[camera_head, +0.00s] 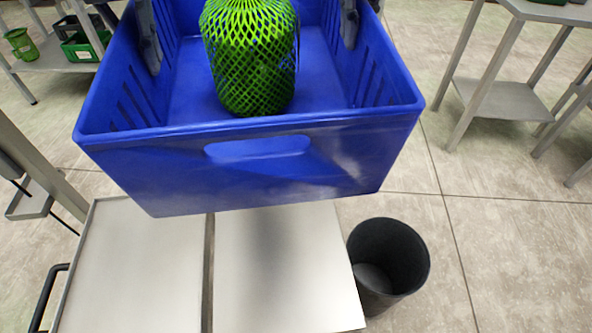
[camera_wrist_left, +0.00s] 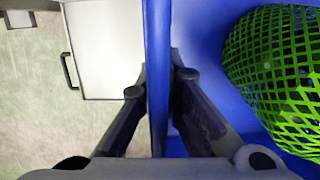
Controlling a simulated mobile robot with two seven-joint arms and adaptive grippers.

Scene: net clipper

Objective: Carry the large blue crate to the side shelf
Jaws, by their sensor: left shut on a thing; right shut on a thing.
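The large blue crate (camera_head: 330,160) hangs in the upper middle of the head view, above pale flat surfaces. A green netted bundle (camera_head: 248,60) stands inside it. My left gripper (camera_head: 148,38) is shut on the crate's left wall, with one finger visible inside. The left wrist view shows its two fingers (camera_wrist_left: 160,85) on either side of the blue wall (camera_wrist_left: 157,40), with the green net (camera_wrist_left: 280,75) inside the crate. My right gripper (camera_head: 349,22) is shut on the right wall, only its inner finger showing. I cannot tell which stand is the side shelf.
A pale two-panel surface (camera_head: 285,270) lies below the crate. A black bin (camera_head: 388,265) stands on the floor at its right. A metal stand with a lower shelf (camera_head: 505,100) is at upper right.

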